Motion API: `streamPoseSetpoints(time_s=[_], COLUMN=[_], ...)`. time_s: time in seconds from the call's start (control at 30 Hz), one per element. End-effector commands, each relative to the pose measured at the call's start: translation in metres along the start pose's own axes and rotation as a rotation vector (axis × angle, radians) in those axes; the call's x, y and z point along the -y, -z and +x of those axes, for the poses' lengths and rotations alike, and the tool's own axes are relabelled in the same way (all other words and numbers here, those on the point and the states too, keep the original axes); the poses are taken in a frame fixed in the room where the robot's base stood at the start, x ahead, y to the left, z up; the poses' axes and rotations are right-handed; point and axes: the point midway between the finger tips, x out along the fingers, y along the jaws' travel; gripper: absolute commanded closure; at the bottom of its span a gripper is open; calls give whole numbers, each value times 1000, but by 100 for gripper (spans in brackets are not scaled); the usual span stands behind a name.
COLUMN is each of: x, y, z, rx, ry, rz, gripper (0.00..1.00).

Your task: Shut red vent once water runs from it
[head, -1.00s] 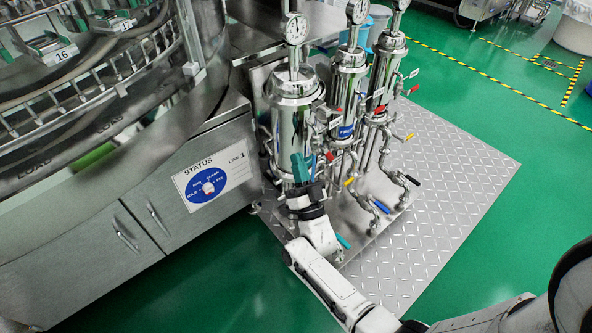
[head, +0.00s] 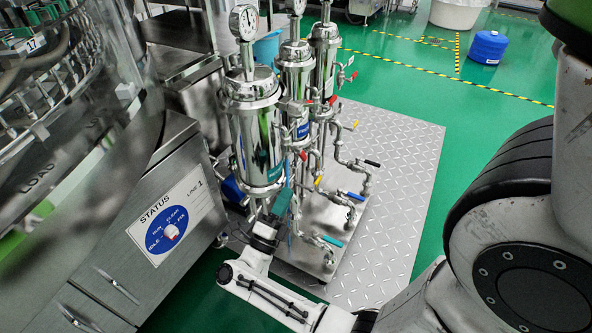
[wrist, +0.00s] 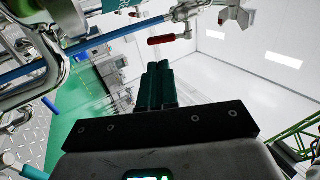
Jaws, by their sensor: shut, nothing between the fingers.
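Red-handled valves sit beside the steel filter housings in the head view. The nearest red handle (head: 303,155) is at the right of the front housing (head: 257,140). In the wrist view a red handle (wrist: 162,39) on a steel valve lies beyond and above my fingertips, apart from them. A blue streak (wrist: 100,42) runs from close to that valve toward the lower left; it looks like running water, but I cannot be sure it is not a tube. My gripper (head: 281,202), with teal fingers, is shut and empty by the foot of the front housing. It also shows in the wrist view (wrist: 158,68).
A washer cabinet with a blue status dial (head: 170,232) stands at left. Blue (head: 356,196), teal (head: 332,241) and yellow (head: 319,181) handles stick out low on the pipes. The diamond-plate platform (head: 400,170) is bare at right. A blue drum (head: 487,47) stands far off.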

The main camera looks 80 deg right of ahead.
Motion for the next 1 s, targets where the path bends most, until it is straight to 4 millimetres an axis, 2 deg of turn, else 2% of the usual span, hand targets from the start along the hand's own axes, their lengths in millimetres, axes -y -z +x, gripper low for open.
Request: streamPoseSetpoints(time_s=[0.2,0.4,0.6,1.0], x=[0,-1,0,-2], y=[1,0,0,0], z=[43,69,80,82], rx=[-4,-2,1,0], ry=[1,1,1,2], rz=[0,0,0,0], gripper=[100,100,100,100])
